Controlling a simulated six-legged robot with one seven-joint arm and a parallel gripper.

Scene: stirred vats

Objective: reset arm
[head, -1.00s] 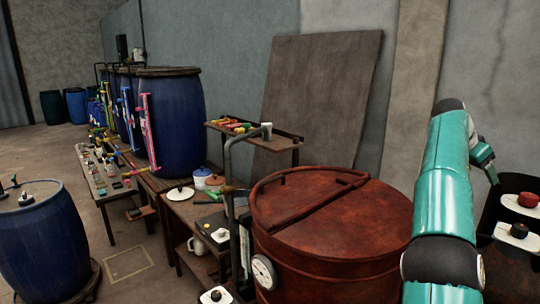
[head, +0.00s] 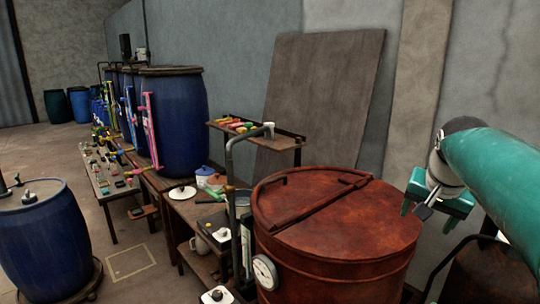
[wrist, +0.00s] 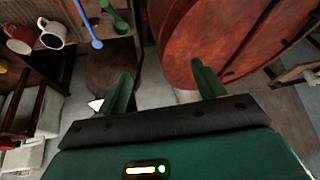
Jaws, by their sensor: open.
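My arm, teal with black and grey joints, comes in from the right edge of the head view. My gripper (head: 422,210) hangs at its end, just right of the rust-red vat (head: 335,230), with its fingers pointing down. In the wrist view my gripper (wrist: 162,88) shows two green fingers spread well apart with nothing between them. The red vat (wrist: 205,45) fills the upper right of that view, beyond the right finger. I cannot tell how far the fingers are from it.
A dial gauge (head: 265,272) is on the vat's side. A bench (head: 195,215) holds pots and a white lid. A small shelf (head: 285,138) holds coloured items. Blue barrels (head: 45,245) stand left. The wrist view shows mugs (wrist: 53,35) on a rack.

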